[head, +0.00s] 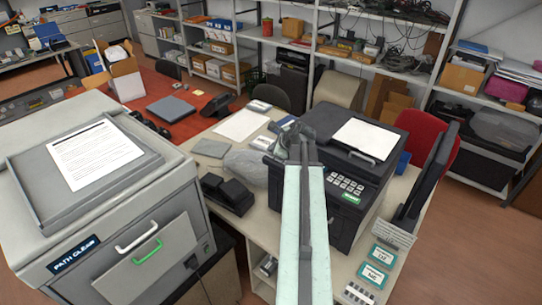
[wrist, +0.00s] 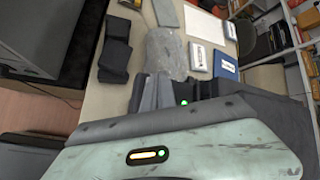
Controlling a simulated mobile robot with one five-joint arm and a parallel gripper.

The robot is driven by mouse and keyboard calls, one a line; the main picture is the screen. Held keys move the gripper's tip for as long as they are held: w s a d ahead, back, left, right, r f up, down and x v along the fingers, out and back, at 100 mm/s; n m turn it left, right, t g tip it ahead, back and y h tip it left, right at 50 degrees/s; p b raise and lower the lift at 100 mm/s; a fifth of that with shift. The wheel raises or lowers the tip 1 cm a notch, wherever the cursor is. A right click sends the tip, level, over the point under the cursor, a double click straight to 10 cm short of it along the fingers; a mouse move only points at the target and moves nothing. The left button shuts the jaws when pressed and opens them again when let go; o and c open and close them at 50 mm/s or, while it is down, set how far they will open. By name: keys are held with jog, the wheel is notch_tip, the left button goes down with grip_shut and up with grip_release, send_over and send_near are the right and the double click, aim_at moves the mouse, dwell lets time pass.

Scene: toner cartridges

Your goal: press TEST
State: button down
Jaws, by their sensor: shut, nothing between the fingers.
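The black printer (head: 385,165) stands on the beige table right of centre in the head view. Its front panel has a keypad of pale keys (head: 346,184) and a green key (head: 350,198) below them; its lettering is too small to read surely as TEST. My pale green arm reaches up from the bottom of the head view, in front of the printer's left side. My gripper (head: 298,146) is shut and empty, left of the keypad and apart from it in the picture. In the wrist view the dark gripper (wrist: 165,92) shows beyond my arm; no keypad is visible there.
A black monitor (head: 430,175) stands right of the printer. A clear bag (head: 246,166) and black cartridges (head: 228,194) lie left of my gripper.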

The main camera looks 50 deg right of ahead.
jog(key=shift+f+b, duration=0.3)
jog(key=shift+f, duration=0.1)
jog(key=shift+f+b, duration=0.35)
dwell(0.4)
jog(key=shift+r, duration=0.15)
jog(key=shift+r+p, duration=0.65)
jog(key=shift+p, duration=0.15)
notch_tip(320, 180, up, 5)
jog(key=p, duration=0.5)
jog(key=shift+r, duration=0.1)
dwell(0.6)
